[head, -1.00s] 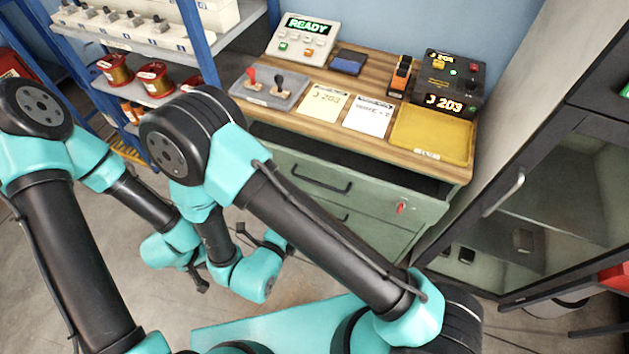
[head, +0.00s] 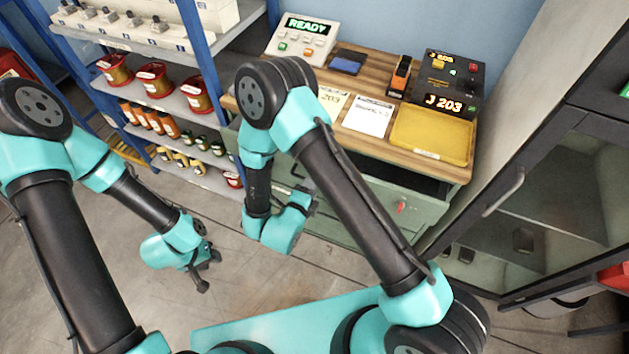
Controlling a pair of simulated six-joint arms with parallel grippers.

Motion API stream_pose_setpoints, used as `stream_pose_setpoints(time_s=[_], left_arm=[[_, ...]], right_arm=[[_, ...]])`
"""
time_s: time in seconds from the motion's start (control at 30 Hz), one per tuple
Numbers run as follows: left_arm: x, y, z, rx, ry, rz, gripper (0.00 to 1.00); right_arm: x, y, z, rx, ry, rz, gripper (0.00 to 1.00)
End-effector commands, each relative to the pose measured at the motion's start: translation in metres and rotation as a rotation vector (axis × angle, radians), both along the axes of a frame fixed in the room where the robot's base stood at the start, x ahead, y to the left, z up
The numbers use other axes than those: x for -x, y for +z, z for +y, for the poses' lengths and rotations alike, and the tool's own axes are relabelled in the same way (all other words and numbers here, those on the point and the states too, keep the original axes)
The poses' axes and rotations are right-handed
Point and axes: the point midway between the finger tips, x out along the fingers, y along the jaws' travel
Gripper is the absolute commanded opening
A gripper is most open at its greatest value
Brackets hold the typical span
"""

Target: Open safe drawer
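The green drawer cabinet (head: 345,215) stands under the wooden bench top. Its top drawer shows a dark gap (head: 432,186) above its front at the right, and a red key or lock (head: 402,207) is on that front. Part of the black drawer handle (head: 298,171) shows beside my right arm; the rest is hidden. My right gripper (head: 308,194) is in front of the drawer front, close to the handle. Its fingers are small and partly hidden, so contact and opening are unclear. My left gripper (head: 208,268) hangs low over the floor, open and empty, left of the cabinet.
The wooden bench top (head: 385,150) carries a yellow tray (head: 432,136), a READY panel (head: 301,38) and a J 203 display (head: 444,103). A shelf rack (head: 120,42) with spools and jars stands left. A glass-door cabinet (head: 545,200) stands right. The floor in front is clear.

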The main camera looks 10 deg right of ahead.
Motion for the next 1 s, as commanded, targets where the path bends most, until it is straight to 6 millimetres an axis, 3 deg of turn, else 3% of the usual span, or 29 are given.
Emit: stream_pose_setpoints(time_s=[0.23, 0.6, 1.0], left_arm=[[0.0, 0.0, 0.0, 0.0, 0.0, 0.0, 0.37], [0.0, 0.0, 0.0, 0.0, 0.0, 0.0, 0.37], [0.0, 0.0, 0.0, 0.0, 0.0, 0.0, 0.37]], right_arm=[[-0.022, -0.006, -0.017, 0.0, -0.002, 0.0, 0.38], [-0.026, -0.007, -0.02, 0.001, 0.0, 0.001, 0.38], [-0.026, -0.007, -0.02, 0.0, 0.0, 0.0, 0.0]])
